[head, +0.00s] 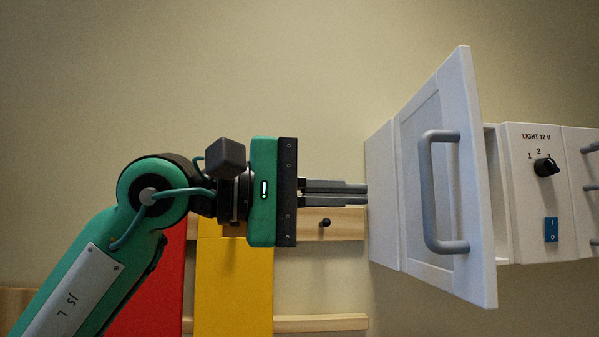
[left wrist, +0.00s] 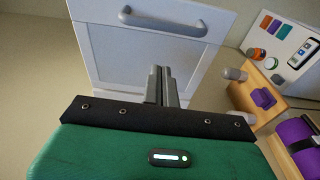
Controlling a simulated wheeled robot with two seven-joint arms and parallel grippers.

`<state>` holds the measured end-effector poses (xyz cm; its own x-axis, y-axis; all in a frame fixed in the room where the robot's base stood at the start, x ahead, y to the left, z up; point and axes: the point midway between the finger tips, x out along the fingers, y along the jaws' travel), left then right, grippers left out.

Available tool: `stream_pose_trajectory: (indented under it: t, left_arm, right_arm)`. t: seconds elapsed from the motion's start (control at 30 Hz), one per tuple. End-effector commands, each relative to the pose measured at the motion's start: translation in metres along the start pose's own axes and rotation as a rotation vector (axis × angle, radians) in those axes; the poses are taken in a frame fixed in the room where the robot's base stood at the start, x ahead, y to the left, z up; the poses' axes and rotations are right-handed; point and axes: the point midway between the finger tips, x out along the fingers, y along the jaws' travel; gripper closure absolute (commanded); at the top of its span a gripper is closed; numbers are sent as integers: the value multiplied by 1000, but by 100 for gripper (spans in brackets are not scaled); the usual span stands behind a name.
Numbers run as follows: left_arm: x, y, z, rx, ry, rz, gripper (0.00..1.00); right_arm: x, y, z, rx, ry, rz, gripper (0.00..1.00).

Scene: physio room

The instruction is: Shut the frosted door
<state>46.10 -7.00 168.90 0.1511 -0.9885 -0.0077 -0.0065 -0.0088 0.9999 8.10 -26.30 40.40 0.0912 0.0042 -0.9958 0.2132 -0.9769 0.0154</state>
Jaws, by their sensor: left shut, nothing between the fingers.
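The door (head: 417,110) is a pale panelled door with a grey bar handle (head: 430,190). In the head view it stands ajar on the white cabinet (head: 381,200), with its right edge swung out and a gap behind it. No frosting can be made out. My left gripper (head: 366,193) is shut and empty, at the cabinet's left side and left of the handle; whether it touches is unclear. In the left wrist view, the gripper's fingers (left wrist: 161,75) overlap the door (left wrist: 110,62), with the handle (left wrist: 165,21) beyond them. My right gripper is not in view.
Right of the door is a panel with a black knob (head: 546,167) and blue switch (head: 551,229). The wall above is clear.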

Motion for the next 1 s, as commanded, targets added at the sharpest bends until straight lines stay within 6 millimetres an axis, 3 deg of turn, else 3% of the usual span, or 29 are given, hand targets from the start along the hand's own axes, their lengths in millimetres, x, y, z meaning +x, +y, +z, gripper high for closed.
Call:
stream_pose_trajectory:
  t: [0.1,0.3,0.8,1.0]
  left_arm:
    - [23,5,5,1,-3,-1,100]
    - [40,2,23,0,-2,0,100]
    - [45,0,28,-1,1,1,100]
    - [51,-2,33,1,17,1,100]
  right_arm:
    - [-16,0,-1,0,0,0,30]
    - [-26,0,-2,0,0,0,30]
    - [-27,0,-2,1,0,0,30]
    - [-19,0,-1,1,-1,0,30]
